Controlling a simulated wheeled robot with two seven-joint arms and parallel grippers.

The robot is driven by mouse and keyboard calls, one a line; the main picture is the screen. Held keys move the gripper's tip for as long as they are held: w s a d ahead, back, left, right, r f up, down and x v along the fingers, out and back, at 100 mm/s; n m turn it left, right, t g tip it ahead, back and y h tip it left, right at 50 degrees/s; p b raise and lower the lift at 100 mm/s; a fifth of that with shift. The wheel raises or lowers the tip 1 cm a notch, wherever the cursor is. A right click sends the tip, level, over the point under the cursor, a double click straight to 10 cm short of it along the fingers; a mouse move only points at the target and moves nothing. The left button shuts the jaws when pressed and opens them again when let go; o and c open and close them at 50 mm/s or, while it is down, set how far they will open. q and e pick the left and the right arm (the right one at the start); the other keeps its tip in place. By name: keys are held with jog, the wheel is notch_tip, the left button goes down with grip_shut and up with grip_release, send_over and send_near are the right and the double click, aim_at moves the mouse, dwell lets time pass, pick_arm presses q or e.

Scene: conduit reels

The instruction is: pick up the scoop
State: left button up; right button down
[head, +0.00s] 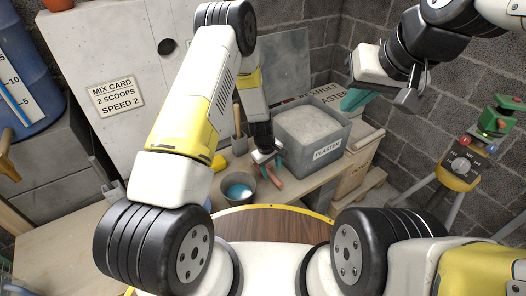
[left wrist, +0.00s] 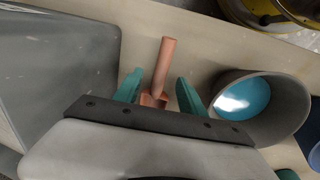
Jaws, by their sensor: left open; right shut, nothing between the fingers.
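The scoop (left wrist: 166,62) shows in the left wrist view as a copper-orange handle pointing up the picture, lying on the pale bench. Its lower end lies between the teal fingers of my left gripper (left wrist: 160,84), which is open, with a finger on each side. The rest of the scoop is hidden by the gripper. In the head view the scoop (head: 276,174) shows as a small orange piece beside my left gripper (head: 266,160), in front of the plaster bin. My right gripper (head: 354,99) is shut and empty, raised to the right above the bench.
The grey plaster bin (head: 327,152) stands close behind the scoop. A grey bucket with blue inside (head: 238,190) stands left of it in the head view, close to my left gripper. A yellow tripod device (head: 459,166) stands at right.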

aim_at(272, 175)
pick_arm(q)
jog(key=f, duration=0.5)
jog(key=shift+w+d+f, duration=0.3)
jog(key=shift+w+f, duration=0.05)
grip_shut()
